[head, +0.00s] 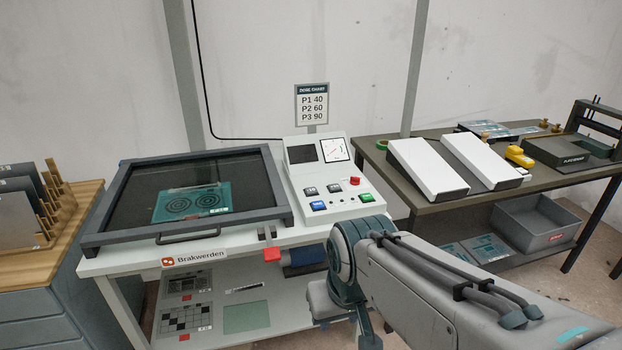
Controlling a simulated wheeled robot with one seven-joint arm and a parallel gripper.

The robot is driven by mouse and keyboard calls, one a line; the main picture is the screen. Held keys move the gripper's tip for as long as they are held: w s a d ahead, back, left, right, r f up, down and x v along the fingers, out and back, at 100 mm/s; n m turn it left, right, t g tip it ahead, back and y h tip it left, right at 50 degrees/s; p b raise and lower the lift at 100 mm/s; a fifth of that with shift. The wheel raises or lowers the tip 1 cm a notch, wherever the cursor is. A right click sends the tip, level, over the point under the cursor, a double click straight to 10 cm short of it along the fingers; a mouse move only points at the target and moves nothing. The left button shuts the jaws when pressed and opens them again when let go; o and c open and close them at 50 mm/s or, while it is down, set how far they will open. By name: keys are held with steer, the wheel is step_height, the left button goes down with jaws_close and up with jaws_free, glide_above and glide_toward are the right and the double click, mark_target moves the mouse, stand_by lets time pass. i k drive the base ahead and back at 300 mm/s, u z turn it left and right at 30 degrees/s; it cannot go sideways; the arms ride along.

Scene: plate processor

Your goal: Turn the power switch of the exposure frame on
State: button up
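The exposure frame (113,209) is a dark-rimmed glass-topped unit on a white table at the left centre, its lid lying closed. Its white control console (331,205) stands at its right end, with a dark display, a dial, a red knob (354,181), a blue button (318,206), a green button (367,198) and small grey controls (334,188). I cannot tell which of these is the power switch or how it is set. My arm reaches in from the lower right, in front of the table. My gripper is not visible.
A red-tipped latch (271,254) hangs at the table's front edge. Below is a shelf (210,337) with sheets. A dark bench (441,205) at right holds two sloped white units (427,168) and a yellow device (519,157). A wooden-topped cabinet (75,219) with racks stands at left.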

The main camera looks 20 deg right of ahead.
mark_target(355, 181)
steer(key=z, duration=0.55)
steer(key=i, duration=1.05)
steer(key=z, duration=0.05)
